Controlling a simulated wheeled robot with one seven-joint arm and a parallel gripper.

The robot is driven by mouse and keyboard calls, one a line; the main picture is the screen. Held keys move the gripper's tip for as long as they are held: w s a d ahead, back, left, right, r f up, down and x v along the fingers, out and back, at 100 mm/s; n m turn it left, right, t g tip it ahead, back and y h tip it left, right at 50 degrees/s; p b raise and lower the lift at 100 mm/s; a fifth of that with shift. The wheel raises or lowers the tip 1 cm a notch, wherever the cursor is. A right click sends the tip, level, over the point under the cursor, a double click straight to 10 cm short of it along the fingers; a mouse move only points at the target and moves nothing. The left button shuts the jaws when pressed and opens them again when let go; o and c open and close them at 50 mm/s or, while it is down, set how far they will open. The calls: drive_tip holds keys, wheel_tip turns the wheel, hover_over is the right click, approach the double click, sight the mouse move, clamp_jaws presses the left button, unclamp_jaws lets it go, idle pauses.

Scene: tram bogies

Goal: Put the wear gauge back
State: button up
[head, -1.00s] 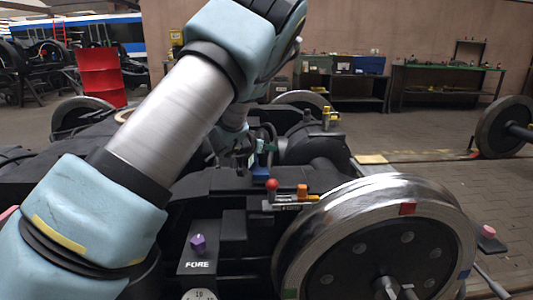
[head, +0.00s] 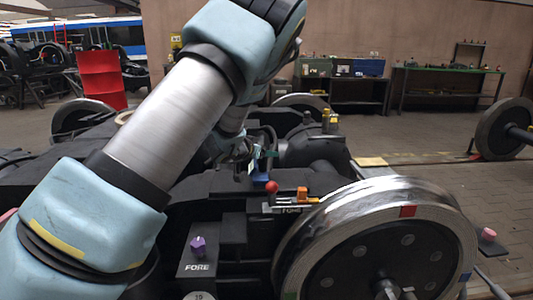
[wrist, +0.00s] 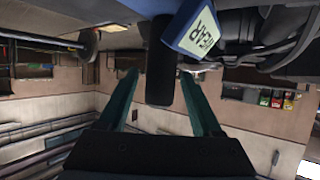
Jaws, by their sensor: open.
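My gripper (wrist: 160,76) is open, its two green fingers pointing away in the wrist view. A dark, rounded bar (wrist: 159,60) stands in the gap between the fingers, with space showing on both sides. Beside it is a blue block with a white lettered label (wrist: 196,32), only partly in view. In the head view my gripper is small and mostly hidden behind my arm, near a blue block (head: 261,178) on the bogie. A small fitting with a red ball (head: 271,187) and an orange block (head: 302,194) sits by the near wheel. I cannot tell which piece is the wear gauge.
The large near wheel (head: 345,205) fills the lower right. A purple knob (head: 198,245) stands on a black box marked FORE. The dark bogie frame lies under my arm. Benches (head: 445,71) stand by the back wall; the floor at right is fairly open.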

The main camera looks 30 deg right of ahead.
drive_tip(key=v, duration=1.1)
drive_tip(key=w+a+f+n+t+y, duration=0.1)
drive_tip(key=w+a+f+n+y, duration=0.2)
drive_tip(key=a, duration=0.8)
drive_tip(key=w+a+n+t+y, duration=0.1)
drive_tip(key=a+n+y, duration=0.3)
drive_tip(key=a, duration=0.6)
drive_tip(key=s+a+f+n+g+y, duration=0.1)
drive_tip(key=s+a+n+g+y, duration=0.2)
drive_tip(key=s+a+g, duration=0.4)
drive_tip(key=s+a+y, duration=0.1)
drive_tip(key=s+a, duration=0.8)
drive_tip(key=s, duration=0.1)
drive_tip(key=shift+s+n+p, duration=0.3)
drive_tip(key=shift+s+p, duration=0.1)
drive_tip(key=shift+f, duration=0.1)
wheel_tip(320, 180, up, 23)
drive_tip(key=p, duration=2.3)
